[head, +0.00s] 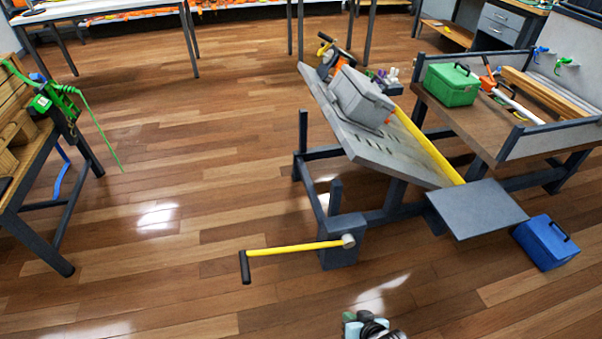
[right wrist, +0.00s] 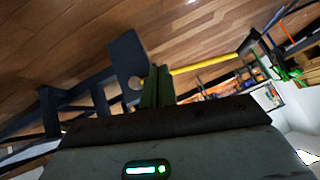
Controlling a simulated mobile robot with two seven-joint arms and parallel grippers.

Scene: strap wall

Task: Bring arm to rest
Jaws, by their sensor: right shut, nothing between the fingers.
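My right gripper (head: 352,318) shows at the bottom edge of the head view, over bare floor and in front of the tilting bench. In the right wrist view its two greenish fingers (right wrist: 158,80) are together, with nothing between them. The rest of the right arm is mostly out of the frame. My left gripper is in neither view.
A tilted grey bench (head: 385,150) carries a grey case (head: 360,97). Its yellow crank handle (head: 295,250) sticks out leftward, and a flat grey plate (head: 475,208) is at its right. A blue toolbox (head: 546,242) stands on the floor. A wooden bench with green straps (head: 62,100) is left. The left-centre floor is clear.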

